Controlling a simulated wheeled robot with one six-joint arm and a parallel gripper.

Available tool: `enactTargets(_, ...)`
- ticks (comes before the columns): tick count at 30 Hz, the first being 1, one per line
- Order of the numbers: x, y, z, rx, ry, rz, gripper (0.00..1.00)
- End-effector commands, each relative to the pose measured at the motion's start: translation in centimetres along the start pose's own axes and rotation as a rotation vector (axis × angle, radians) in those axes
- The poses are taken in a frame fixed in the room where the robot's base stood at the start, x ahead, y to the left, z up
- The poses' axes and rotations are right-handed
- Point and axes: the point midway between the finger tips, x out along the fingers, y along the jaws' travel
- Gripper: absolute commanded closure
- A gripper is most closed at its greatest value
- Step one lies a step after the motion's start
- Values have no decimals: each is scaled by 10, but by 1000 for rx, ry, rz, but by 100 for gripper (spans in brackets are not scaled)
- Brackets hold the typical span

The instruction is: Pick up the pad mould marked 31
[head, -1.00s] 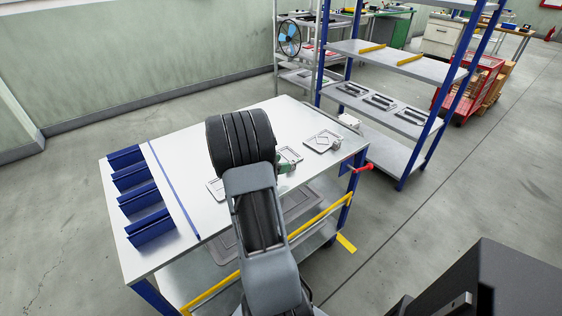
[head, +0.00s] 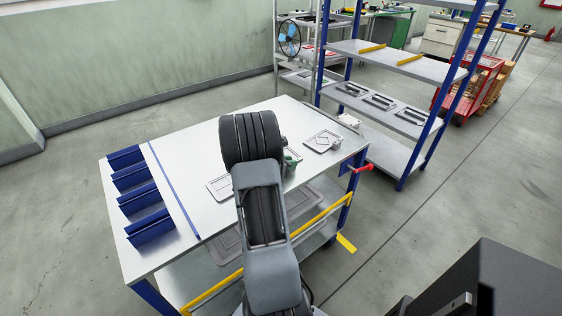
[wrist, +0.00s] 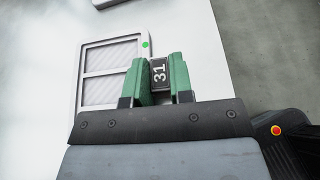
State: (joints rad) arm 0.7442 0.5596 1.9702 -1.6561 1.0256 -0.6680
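The pad mould marked 31 (wrist: 112,80) lies on the table in the wrist view. It is a light plate with recessed panels and a green dot. A dark block (wrist: 159,73) bearing the white number 31 stands at its right edge. My gripper (wrist: 161,62) has green fingers, one on each side of this block. The fingers hide the block's sides, so I cannot tell whether they touch it. In the head view my gripper (head: 290,162) is mostly hidden behind my wrist, low over the table's right half.
The table (head: 200,160) has several blue bins (head: 130,175) at its left. A plate with a diamond mark (head: 322,141) lies right of my gripper; another plate (head: 221,188) lies to the left. A red-handled clamp (head: 358,168) sits at the right edge. A blue-post rack (head: 400,120) stands behind.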

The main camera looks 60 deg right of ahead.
Motion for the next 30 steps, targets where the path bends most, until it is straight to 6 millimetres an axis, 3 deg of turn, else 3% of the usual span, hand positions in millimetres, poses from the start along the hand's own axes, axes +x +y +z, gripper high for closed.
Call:
enactTargets(6,0,0,0,0,0,0,100)
enactTargets(19,-1,0,4,3,-2,1,100)
enactTargets(27,-13,0,32,7,-3,2,100)
enactTargets(30,-29,-10,44,5,-3,4,100)
